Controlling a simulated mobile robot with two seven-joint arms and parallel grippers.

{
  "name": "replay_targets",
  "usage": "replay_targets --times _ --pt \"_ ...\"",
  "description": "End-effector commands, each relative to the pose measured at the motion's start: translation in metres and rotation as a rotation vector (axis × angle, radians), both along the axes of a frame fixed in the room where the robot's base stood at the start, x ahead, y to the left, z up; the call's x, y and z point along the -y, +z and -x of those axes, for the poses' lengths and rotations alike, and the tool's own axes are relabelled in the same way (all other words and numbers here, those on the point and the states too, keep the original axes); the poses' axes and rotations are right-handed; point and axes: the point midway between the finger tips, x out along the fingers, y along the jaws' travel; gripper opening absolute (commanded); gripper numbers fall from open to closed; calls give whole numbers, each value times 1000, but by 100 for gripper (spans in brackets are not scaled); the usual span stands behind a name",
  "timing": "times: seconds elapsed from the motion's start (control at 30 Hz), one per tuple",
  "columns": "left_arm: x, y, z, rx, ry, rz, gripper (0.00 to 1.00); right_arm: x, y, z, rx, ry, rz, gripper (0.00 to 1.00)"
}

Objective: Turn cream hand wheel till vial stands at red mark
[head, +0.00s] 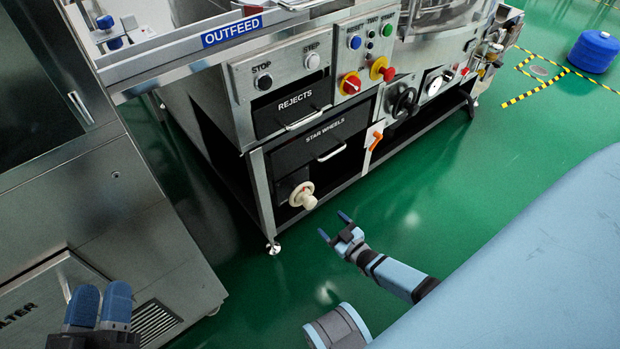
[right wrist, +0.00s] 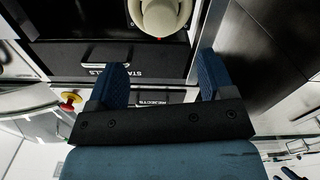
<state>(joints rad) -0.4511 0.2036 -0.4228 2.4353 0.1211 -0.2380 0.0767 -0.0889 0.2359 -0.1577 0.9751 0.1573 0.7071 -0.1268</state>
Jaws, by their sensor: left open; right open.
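The cream hand wheel (head: 303,195), with its knob, sits low on the machine front, below the STAR WHEELS drawer. My right gripper (head: 334,226) is open and empty, in front of the wheel and a little to its right, apart from it. In the right wrist view the cream wheel (right wrist: 160,14) shows at the top edge, partly cut off, beyond the open fingers (right wrist: 161,62). My left gripper (head: 101,303) is open and empty at the lower left, far from the wheel.
The STAR WHEELS drawer (head: 322,142) and REJECTS drawer (head: 292,106) have protruding handles. A black hand wheel (head: 404,102) and an orange lever (head: 376,140) are further right. A steel cabinet (head: 130,235) stands left. Green floor (head: 460,190) is clear before the machine.

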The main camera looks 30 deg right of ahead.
Motion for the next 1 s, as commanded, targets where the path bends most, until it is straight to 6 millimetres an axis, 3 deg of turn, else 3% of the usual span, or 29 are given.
replay_targets --times 0.3,0.5,0.93,1.0 --pt "2 -34 -2 -86 -28 -46 43 -6 -3 -70 3 1 -1 75" --pt "4 -48 -2 -127 -42 -69 43 -8 -2 -97 1 0 -1 75" --pt "4 -52 -2 -146 -49 -78 43 -9 0 -107 -1 1 -1 75" --pt "4 -52 -2 -146 -49 -78 43 -9 0 -107 0 1 -1 62"
